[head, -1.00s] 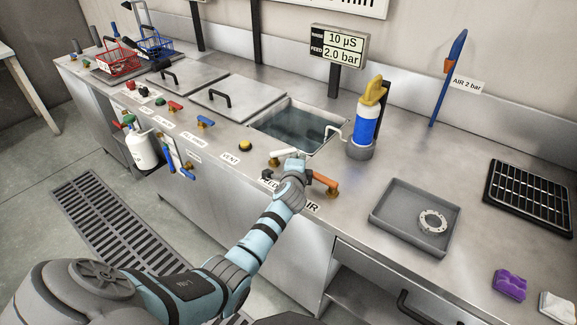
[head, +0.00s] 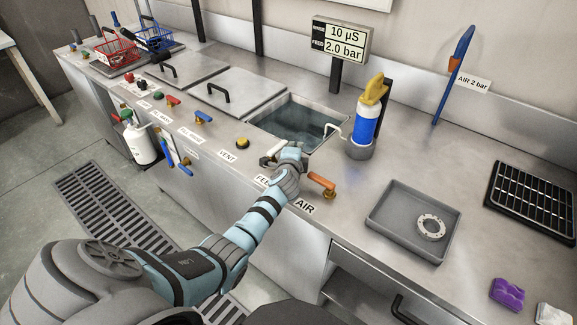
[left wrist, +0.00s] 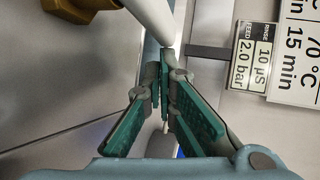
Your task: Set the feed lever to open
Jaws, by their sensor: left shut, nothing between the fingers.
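The feed lever (head: 274,150) has a white handle and sits on the bench front beside the FEED label (head: 263,181), in front of the open tank. My left gripper (head: 283,152) is right at the handle and hides part of it and its base. In the left wrist view the white handle (left wrist: 150,16) runs down to the fingertips, with a brass fitting (left wrist: 90,6) at upper left. The left gripper (left wrist: 164,62) is shut and empty, its tips against or very close to the handle; I cannot tell if they touch. My right gripper is out of view.
The orange AIR lever (head: 321,182) is just right of my left gripper. A blue and yellow bottle (head: 367,122) stands behind. A grey tray (head: 385,222) holds a ring. The display (head: 340,42) reads 2.0 bar feed.

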